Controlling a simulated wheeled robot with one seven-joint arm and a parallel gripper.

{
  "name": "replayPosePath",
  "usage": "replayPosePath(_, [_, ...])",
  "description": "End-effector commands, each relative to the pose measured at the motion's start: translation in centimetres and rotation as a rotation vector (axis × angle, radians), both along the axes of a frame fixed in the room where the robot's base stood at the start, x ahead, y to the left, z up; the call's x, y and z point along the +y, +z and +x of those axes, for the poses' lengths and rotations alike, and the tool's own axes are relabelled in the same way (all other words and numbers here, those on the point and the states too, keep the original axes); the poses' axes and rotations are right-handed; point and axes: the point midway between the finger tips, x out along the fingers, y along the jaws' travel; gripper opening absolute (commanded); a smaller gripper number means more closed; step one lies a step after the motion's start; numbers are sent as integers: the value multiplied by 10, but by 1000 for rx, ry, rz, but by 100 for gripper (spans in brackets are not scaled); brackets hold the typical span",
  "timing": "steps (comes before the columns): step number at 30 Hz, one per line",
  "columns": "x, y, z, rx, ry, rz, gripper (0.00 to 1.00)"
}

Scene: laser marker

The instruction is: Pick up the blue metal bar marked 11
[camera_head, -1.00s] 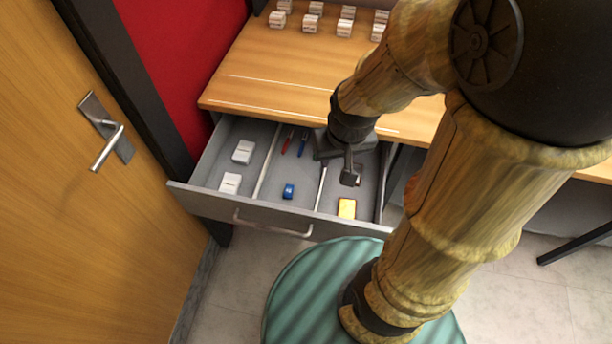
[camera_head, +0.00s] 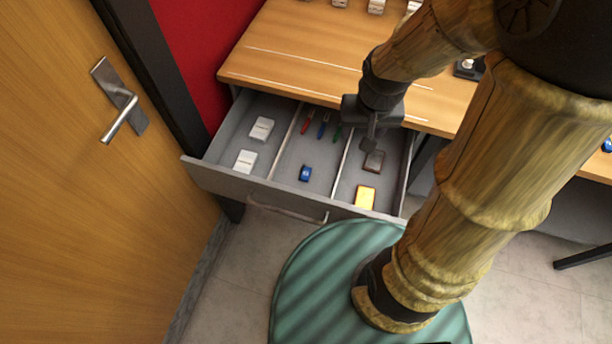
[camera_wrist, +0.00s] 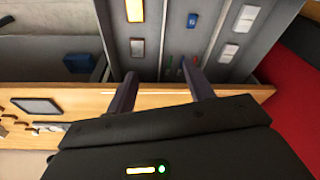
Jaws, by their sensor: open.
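The blue metal bar (camera_head: 305,173) lies in the middle compartment of the open drawer (camera_head: 259,197). It also shows near the top of the wrist view (camera_wrist: 192,20), with a pale mark too small to read for certain. My gripper (camera_head: 370,137) is above the back of the drawer's right compartment, to the right of and behind the blue bar. In the wrist view its two fingers (camera_wrist: 160,70) are spread apart with nothing between them, and the blue bar lies beyond the right finger.
The right compartment holds a yellow bar (camera_head: 365,197) and a dark grey bar (camera_head: 374,161). Two white blocks (camera_head: 262,129) lie in the left compartment. Pens (camera_head: 324,125) lie behind the blue bar. Thin dividers separate compartments. The wooden desktop (camera_head: 290,65) overhangs the drawer's back.

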Motion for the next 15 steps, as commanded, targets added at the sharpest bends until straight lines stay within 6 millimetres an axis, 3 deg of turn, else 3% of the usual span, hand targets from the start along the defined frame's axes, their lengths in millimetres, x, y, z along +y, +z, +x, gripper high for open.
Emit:
replayPosePath(1, [9,-28,11,19,-12,4,53])
replayPosePath(9, [74,-128,68,130,-159,23,53])
replayPosePath(12, [97,-158,81,162,-213,24,53])
replayPosePath(15, [111,-175,89,182,-253,22,53])
